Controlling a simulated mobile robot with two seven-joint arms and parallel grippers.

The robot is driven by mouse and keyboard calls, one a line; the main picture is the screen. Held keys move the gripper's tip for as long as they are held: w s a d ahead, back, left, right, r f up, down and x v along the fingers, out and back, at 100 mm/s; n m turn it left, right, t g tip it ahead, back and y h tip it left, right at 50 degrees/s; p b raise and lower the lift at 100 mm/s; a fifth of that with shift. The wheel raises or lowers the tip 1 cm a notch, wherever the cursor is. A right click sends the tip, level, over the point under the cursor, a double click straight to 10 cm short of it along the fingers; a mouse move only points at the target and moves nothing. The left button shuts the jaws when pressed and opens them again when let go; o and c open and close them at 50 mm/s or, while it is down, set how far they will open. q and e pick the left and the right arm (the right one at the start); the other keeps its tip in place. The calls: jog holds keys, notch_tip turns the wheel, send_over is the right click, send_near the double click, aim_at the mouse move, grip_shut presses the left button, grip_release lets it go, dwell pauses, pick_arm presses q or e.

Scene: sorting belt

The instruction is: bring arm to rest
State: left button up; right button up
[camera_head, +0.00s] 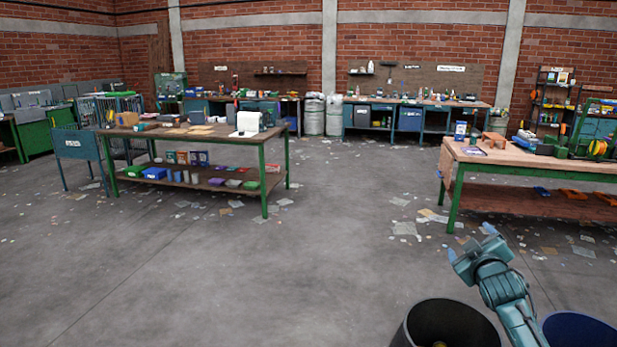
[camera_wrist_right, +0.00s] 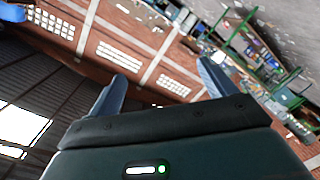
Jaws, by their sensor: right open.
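My right arm comes in from the bottom right in the head view, with its right gripper (camera_head: 470,243) raised above the floor near two bins. The gripper is open, its two blue fingertips apart. In the right wrist view the right gripper (camera_wrist_right: 165,85) shows its two fingers spread with nothing between them. That view is tilted and looks out at the brick wall, roof and windows. My left gripper is in neither view.
A black bin (camera_head: 405,335) and a blue bin (camera_head: 580,330) stand at the bottom right, under my right arm. A green-legged workbench (camera_head: 520,165) is beyond at right, another table (camera_head: 200,132) at left. Paper scraps litter the floor; the middle floor (camera_head: 260,270) is open.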

jog(key=s+a+f+m+g+y, duration=0.1)
jog(key=s+a+f+y, duration=0.1)
jog(key=s+a+f, duration=0.6)
jog(key=s+a+f+m+g+y, duration=0.1)
jog(key=s+a+f+m+y, duration=0.15)
jog(key=s+a+f, duration=0.65)
jog(key=s+a+f+g+y, duration=0.1)
jog(key=s+a+f, duration=0.2)
jog(key=s, duration=0.8)
jog(key=s+a+f+g+y, duration=0.1)
jog(key=s+f, duration=0.4)
jog(key=s, duration=0.6)
jog(key=shift+s+a+f+g, duration=0.2)
jog(key=shift+a+g, duration=0.6)
jog(key=shift+a, duration=0.35)
jog(key=shift+c, duration=0.3)
